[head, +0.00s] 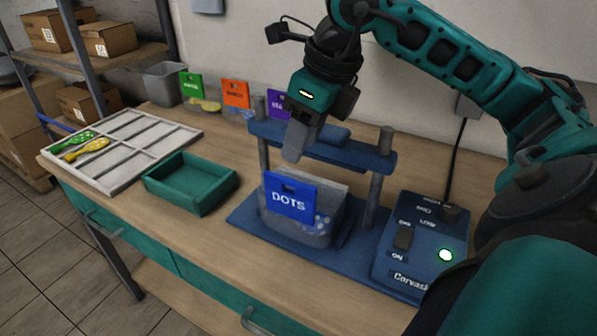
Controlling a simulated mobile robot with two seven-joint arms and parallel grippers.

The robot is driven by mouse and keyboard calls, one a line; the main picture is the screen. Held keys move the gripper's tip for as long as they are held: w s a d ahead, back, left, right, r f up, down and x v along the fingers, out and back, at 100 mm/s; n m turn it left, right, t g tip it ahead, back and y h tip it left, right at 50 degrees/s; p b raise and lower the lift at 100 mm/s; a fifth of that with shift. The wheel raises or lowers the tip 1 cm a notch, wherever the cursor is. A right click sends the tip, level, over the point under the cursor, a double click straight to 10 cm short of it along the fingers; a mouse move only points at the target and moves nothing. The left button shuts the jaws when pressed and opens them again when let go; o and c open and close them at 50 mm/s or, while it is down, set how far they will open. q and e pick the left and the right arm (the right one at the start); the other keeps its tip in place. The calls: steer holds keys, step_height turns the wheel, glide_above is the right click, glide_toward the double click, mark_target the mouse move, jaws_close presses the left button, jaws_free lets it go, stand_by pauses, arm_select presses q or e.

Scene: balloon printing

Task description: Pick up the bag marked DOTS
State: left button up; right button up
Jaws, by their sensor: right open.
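The bag marked DOTS (289,197) has a blue header card and a clear body with pale dotted items showing at its lower right. It stands upright on the base plate of the blue press (262,213), in front of the press's crossbar. My right gripper (293,158) points down just above and behind the bag's header, apart from it as far as I can tell. It is open, and nothing shows between its fingers; one finger mostly hides the other. My left gripper is not in view.
A green tray (190,205) and a white compartment tray (120,183) with green and yellow balloons lie left. Green (191,86), orange (236,93) and purple (279,103) header bags stand behind. A blue control box (420,240) with a lit green lamp is at right.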

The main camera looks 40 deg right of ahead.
mark_target(290, 180)
steer(key=x, duration=0.7)
steer(key=shift+d+f+b, duration=0.1)
steer(key=shift+d+b, duration=0.15)
steer(key=shift+b, duration=0.15)
steer(key=shift+d+x, duration=0.15)
steer(key=shift+x, duration=1.2)
steer(key=shift+d+x, duration=0.15)
steer(key=shift+x, duration=1.2)
steer(key=shift+c, duration=0.3)
jaws_close()
